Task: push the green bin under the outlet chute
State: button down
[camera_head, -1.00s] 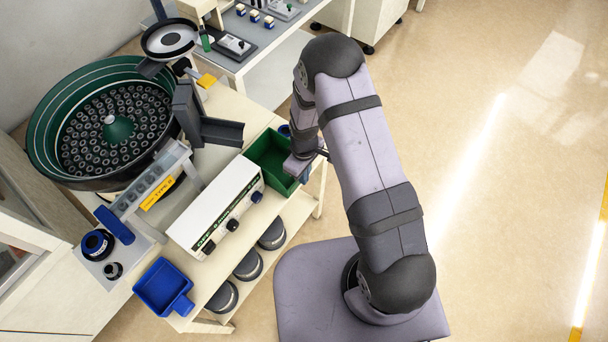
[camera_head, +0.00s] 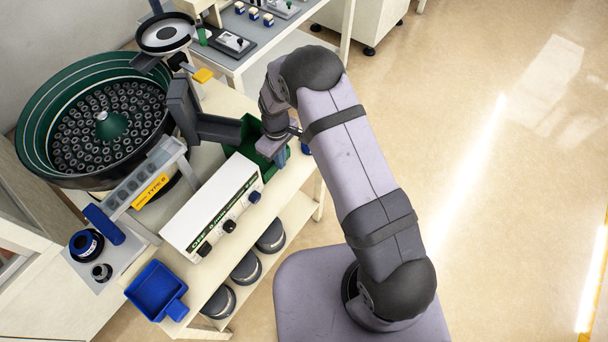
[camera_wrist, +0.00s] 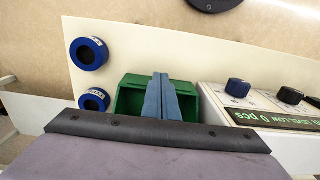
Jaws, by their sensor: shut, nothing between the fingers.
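The green bin (camera_head: 252,128) stands on the bench at the end of the dark grey outlet chute (camera_head: 218,128). In the head view the chute end overlaps the bin's left part, and my gripper hides much of its right part. My gripper (camera_head: 282,158) is shut and empty, at the bin's right side. In the wrist view the blue-grey fingers (camera_wrist: 162,97) are together in front of the green bin (camera_wrist: 130,98), overlapping its middle. I cannot tell whether they touch its wall.
A white control box (camera_head: 212,210) stands close beside the bin. Blue-rimmed rolls (camera_wrist: 88,54) lie on the bench on the bin's other side. The bowl feeder (camera_head: 100,125) is behind at the left. A blue tray (camera_head: 157,290) sits at the front bench end.

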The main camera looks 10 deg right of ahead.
jog(key=shift+s+d, duration=0.1)
jog(key=s+d+p, duration=0.1)
jog(key=s+d, duration=0.1)
jog(key=shift+s+d+r+p, duration=0.15)
jog(key=shift+s+d+p, duration=0.15)
jog(key=shift+p, duration=0.1)
jog(key=shift+w+r+b, duration=0.1)
jog(key=shift+r+b, duration=0.2)
jog(key=shift+r, duration=0.1)
notch_tip(320, 180, up, 9)
jog(key=b, duration=0.1)
jog(key=shift+b, duration=0.3)
